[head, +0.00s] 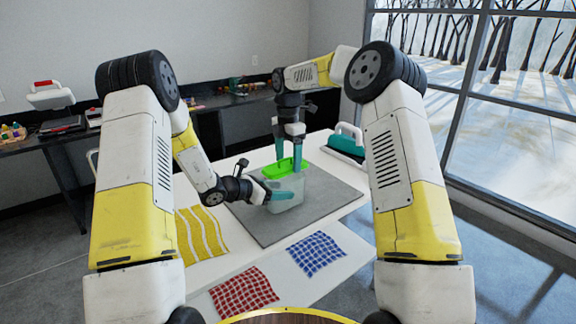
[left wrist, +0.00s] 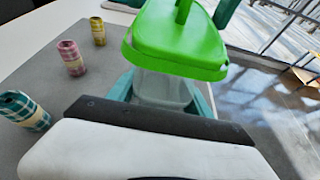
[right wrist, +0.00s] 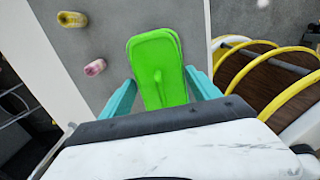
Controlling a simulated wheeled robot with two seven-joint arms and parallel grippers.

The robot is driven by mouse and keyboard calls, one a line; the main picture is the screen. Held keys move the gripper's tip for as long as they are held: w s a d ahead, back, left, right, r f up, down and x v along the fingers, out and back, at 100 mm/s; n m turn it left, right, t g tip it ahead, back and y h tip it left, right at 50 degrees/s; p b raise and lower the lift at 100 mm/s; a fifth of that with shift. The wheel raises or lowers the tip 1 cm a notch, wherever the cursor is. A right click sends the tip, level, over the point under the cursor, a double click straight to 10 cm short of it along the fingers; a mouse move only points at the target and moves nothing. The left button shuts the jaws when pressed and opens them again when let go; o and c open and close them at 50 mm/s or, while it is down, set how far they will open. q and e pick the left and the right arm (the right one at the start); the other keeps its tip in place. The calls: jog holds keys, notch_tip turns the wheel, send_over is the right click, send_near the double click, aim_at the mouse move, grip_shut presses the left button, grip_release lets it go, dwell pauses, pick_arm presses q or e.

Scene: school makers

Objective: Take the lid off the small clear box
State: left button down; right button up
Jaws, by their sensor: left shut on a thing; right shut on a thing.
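The small clear box (head: 288,203) stands on the grey mat; it also shows in the left wrist view (left wrist: 160,88). Its bright green lid (head: 275,169) has a raised handle and is over the box top, looking tilted in the left wrist view (left wrist: 175,42). Whether a gap separates lid and box is hard to tell. My left gripper (head: 283,195) is shut on the box body from the side, with teal fingers on both sides. My right gripper (head: 289,162) points down and is shut on the lid, which lies between its fingers in the right wrist view (right wrist: 160,90).
The grey mat (head: 325,195) lies on a white table. Yellow striped (head: 200,235), red checked (head: 243,290) and blue checked (head: 316,253) cloths lie in front. A teal case (head: 345,145) stands behind right. Small patterned rolls (left wrist: 71,57) stand beside the box.

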pick_arm(q)
jog(key=shift+c, duration=1.8)
grip_release()
